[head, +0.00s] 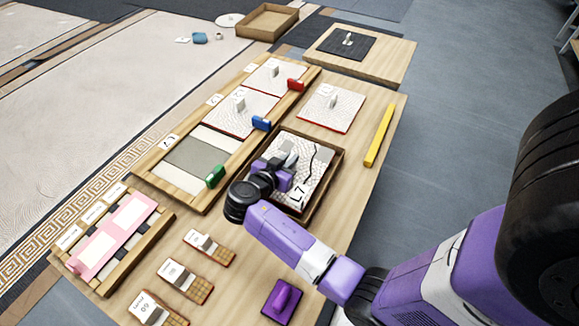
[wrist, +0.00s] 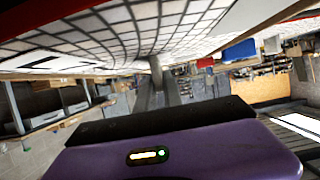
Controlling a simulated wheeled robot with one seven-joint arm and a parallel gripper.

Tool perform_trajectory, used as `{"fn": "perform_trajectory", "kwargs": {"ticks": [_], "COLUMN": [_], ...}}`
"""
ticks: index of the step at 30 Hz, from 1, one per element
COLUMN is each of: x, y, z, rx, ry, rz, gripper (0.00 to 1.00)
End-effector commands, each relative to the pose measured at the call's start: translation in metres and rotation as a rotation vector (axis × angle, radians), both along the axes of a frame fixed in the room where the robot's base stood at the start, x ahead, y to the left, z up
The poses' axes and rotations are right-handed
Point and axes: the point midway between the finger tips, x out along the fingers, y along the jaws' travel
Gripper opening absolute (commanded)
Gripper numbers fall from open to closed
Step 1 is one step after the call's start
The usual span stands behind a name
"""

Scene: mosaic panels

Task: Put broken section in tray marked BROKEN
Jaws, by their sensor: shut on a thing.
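The broken section (head: 317,160) is a pale mosaic panel with dark crack lines and an L7 label. In the head view it lies in, or just above, a dark brown tray (head: 327,190); I cannot tell whether it rests on the floor. No BROKEN mark is readable on this tray. My gripper (head: 287,166) is over the panel's left part and shut on its grey knob, which shows in the wrist view (wrist: 156,72). There the panel's gridded face (wrist: 90,38) fills the top. My gripper hides part of the panel.
Left of the tray, a wooden frame (head: 150,178) has an empty grey bay (head: 196,153) and two mosaic panels. Another panel (head: 331,107) lies behind the tray. A yellow bar (head: 378,136) is to the right. A purple block (head: 282,300) and tile samples (head: 208,247) are in front.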

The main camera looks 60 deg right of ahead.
Motion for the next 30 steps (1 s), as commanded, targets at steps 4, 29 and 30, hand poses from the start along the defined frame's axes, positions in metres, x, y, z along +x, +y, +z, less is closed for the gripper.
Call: {"fn": "perform_trajectory", "kwargs": {"ticks": [4,29,30], "x": [0.000,0.000,0.000], "y": [0.000,0.000,0.000], "z": [-0.021,-0.032,-0.032], "rx": [-0.002,0.001,0.001], "ry": [0.001,0.001,0.001], "rz": [0.000,-0.001,-0.001], "gripper": [0.00,0.33,0.33]}}
